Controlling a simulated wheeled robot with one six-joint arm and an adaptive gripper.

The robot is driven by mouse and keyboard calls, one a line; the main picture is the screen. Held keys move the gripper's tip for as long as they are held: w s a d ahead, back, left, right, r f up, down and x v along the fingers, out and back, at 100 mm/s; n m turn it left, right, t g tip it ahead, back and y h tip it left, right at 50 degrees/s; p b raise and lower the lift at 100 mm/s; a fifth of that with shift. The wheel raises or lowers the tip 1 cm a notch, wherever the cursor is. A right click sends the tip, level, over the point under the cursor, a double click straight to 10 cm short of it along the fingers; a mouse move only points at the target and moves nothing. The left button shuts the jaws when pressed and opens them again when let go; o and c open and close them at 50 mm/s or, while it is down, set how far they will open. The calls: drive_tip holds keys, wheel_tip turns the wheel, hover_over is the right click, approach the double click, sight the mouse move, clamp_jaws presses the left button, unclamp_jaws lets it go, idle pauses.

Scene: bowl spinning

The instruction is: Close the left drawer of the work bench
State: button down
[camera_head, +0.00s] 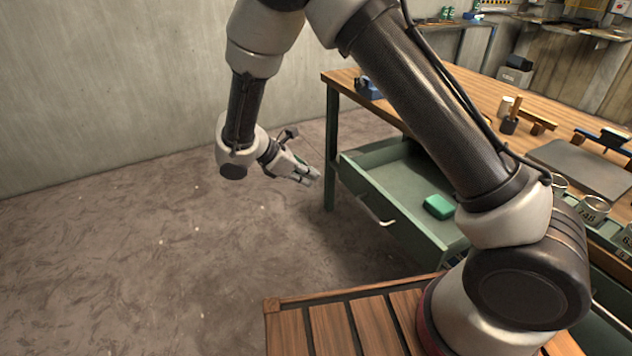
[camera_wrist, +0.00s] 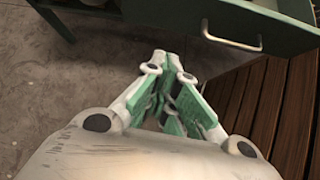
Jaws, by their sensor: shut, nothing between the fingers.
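The left drawer (camera_head: 398,223) of the work bench is green and pulled open, with a pale handle (camera_head: 380,218) on its front. A green block (camera_head: 438,207) lies inside it; my arm hides part of the drawer. In the wrist view the drawer front (camera_wrist: 185,22) and its handle (camera_wrist: 231,38) cross the top. My gripper (camera_head: 313,177) is shut and empty, in the air to the left of the drawer front and apart from it. In the wrist view its fingers (camera_wrist: 172,118) lie below the drawer and handle.
A slatted wooden surface (camera_head: 330,322) is at the bottom. The concrete floor (camera_head: 130,240) at left is clear.

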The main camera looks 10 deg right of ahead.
sight(403, 168)
drive_tip(key=shift+n+t, duration=0.3)
drive_tip(key=shift+n, duration=0.3)
drive_tip(key=w+d+f, duration=0.1)
drive_tip(key=d+f, duration=0.1)
drive_tip(key=d, duration=0.1)
drive_tip(key=w+d+f, duration=0.2)
drive_tip(key=d, duration=0.1)
drive_tip(key=w+d+f, duration=0.1)
drive_tip(key=d+f, duration=0.1)
drive_tip(key=d, duration=0.2)
drive_tip(key=shift+w+f, duration=0.1)
drive_tip(key=shift+w, duration=0.1)
drive_tip(key=w+d, duration=0.2)
drive_tip(key=d, duration=0.6)
drive_tip(key=w+d, duration=0.3)
drive_tip(key=d, duration=0.5)
drive_tip(key=w+d, duration=0.3)
drive_tip(key=d, duration=0.5)
drive_tip(key=shift+d, duration=0.2)
drive_tip(key=shift+w+d, duration=0.15)
drive_tip(key=shift+d, duration=0.15)
